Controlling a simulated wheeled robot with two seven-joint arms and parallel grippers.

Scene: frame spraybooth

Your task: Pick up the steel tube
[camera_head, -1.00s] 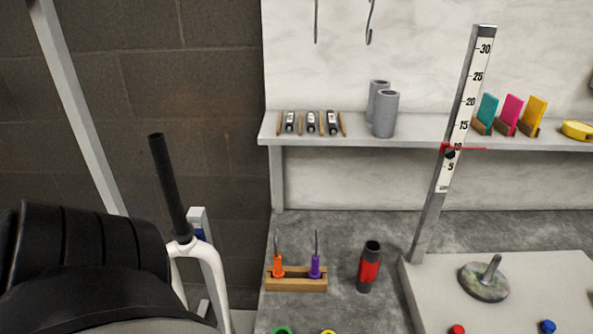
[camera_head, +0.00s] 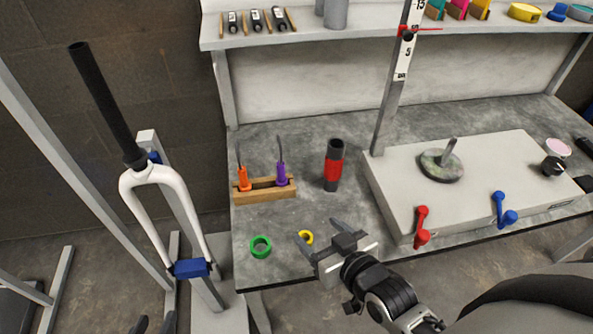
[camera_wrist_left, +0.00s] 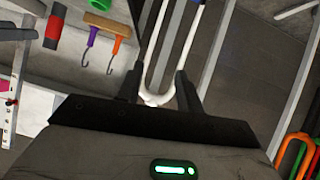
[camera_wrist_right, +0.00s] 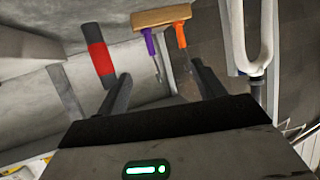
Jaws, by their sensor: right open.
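A dark, hollow tube with a red band (camera_head: 334,165) stands upright on the bench; it also shows in the right wrist view (camera_wrist_right: 98,55). Grey hollow cylinders (camera_head: 336,12) stand on the shelf, cut off by the top edge. I cannot tell by look which is the steel tube. My right gripper (camera_head: 321,236) is open and empty over the bench's front edge, nearer than the red-banded tube and apart from it. My left gripper (camera_head: 154,321) barely shows at the bottom edge; its fingers stand apart and empty in the left wrist view (camera_wrist_left: 158,85), with the white fork beyond.
A wooden rack (camera_head: 264,191) with orange- and purple-handled hooks stands left of the banded tube. A green ring (camera_head: 260,247) and yellow ring (camera_head: 306,237) lie in front. A raised plate (camera_head: 400,190) with a measuring post is right. The white fork (camera_head: 150,177) stands left.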

